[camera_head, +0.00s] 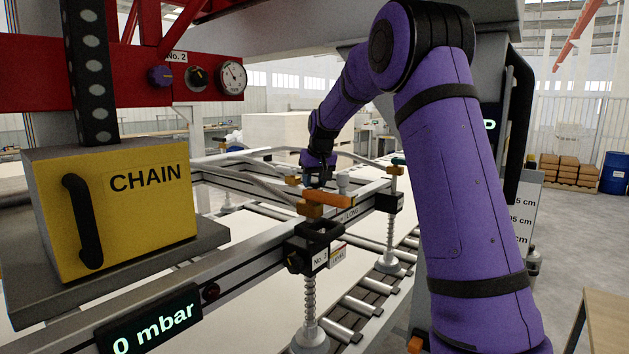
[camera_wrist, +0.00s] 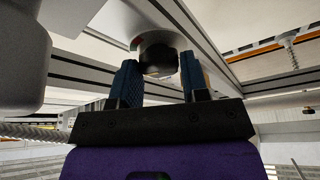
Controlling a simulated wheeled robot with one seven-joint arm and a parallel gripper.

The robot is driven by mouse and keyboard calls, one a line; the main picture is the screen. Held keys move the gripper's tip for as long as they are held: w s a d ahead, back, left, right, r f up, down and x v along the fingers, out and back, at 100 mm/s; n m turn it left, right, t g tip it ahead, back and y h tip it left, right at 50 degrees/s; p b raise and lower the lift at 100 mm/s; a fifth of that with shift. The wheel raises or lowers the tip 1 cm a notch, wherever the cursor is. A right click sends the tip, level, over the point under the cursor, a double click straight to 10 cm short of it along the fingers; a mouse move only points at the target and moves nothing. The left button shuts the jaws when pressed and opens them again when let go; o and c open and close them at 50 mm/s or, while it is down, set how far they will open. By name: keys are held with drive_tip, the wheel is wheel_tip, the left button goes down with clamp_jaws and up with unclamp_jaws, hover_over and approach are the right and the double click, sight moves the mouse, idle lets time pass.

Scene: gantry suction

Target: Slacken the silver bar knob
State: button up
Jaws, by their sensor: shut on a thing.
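My gripper (camera_head: 318,176) reaches down over the silver frame of the gantry in the head view, small and partly dark there. In the wrist view my gripper (camera_wrist: 158,63) has its two blue fingers on either side of the silver bar knob (camera_wrist: 157,41), a short round piece with a dark end against the silver bar (camera_wrist: 100,20). The fingers are shut on it. In the head view the knob in my fingers cannot be made out clearly. A pale grey round piece (camera_head: 343,182) stands on the frame just right of my gripper.
An orange lever (camera_head: 328,199) sits close below my gripper. A suction cup on a spring stem (camera_head: 309,338) hangs in front, and another (camera_head: 392,262) to the right. A yellow CHAIN box (camera_head: 135,235) fills the left. Grey hoses (camera_head: 240,168) run behind the frame.

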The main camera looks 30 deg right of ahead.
drive_tip(key=o, duration=0.9)
drive_tip(key=v, duration=1)
drive_tip(key=shift+s+a+r, duration=0.1)
drive_tip(key=shift+s+r, duration=0.1)
drive_tip(key=shift+r, duration=0.15)
